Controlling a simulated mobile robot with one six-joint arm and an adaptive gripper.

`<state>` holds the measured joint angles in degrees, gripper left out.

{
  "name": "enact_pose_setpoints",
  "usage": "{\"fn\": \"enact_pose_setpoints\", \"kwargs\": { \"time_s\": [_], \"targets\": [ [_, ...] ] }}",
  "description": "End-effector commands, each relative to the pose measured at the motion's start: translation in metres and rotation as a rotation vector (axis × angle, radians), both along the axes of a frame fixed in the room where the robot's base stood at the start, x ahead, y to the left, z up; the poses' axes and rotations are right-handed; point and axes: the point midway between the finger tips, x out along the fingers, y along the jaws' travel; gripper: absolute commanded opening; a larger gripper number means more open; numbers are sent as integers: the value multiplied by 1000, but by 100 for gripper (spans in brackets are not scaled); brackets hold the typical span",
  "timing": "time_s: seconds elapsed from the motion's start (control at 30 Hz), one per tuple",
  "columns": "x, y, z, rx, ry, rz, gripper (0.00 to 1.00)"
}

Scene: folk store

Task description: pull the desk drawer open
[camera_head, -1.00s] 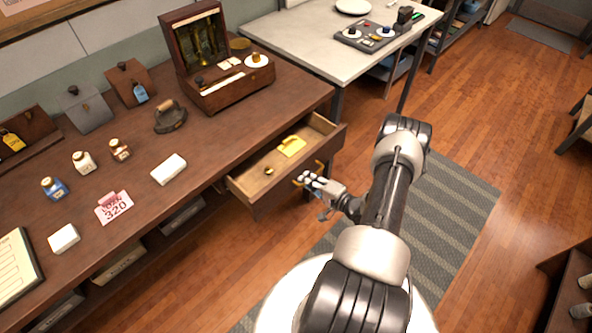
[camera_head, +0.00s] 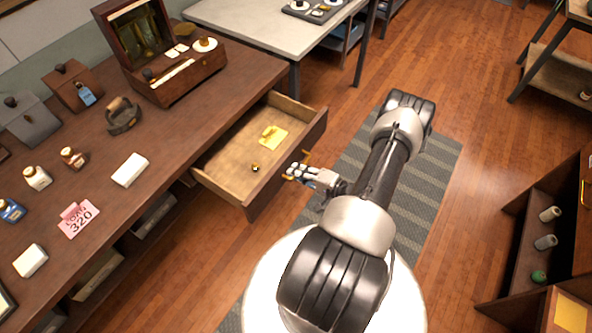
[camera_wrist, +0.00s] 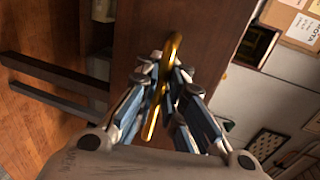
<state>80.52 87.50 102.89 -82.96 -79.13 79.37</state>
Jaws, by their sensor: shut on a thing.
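The desk drawer (camera_head: 240,150) stands well out from the dark wooden desk (camera_head: 185,112), showing its pale wood inside. In it lie a yellow item on a yellow paper (camera_head: 273,138) and a small round brass-coloured thing (camera_head: 255,168). My gripper (camera_head: 296,172) is at the drawer's front, shut on the brass handle. In the wrist view the curved brass handle (camera_wrist: 172,62) passes between the fingers of my gripper (camera_wrist: 165,75), against the dark drawer front (camera_wrist: 205,28). The handle is partly hidden by the fingers in the head view.
An open wooden case (camera_head: 175,78), several small bottles and a pink "320" card (camera_head: 78,220) sit on the desk. A grey table (camera_head: 255,22) stands behind. A shelf (camera_head: 515,235) is at the right. A striped rug (camera_head: 425,190) and open floor lie between.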

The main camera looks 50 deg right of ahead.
Motion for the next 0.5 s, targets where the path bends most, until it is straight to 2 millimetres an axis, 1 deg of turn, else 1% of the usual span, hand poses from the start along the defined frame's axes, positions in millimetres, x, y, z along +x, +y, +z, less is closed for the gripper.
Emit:
{"fn": "enact_pose_setpoints", "kwargs": {
  "time_s": [0.03, 0.17, 0.2, 0.5],
  "targets": [
    [1, -1, 2, -3, -5, 1, 7],
    [1, -1, 2, -3, -5, 0, 16],
    [1, -1, 2, -2, -4, -1, 17],
    [-1, -1, 1, -1, -2, -2, 17]
  ]
}}
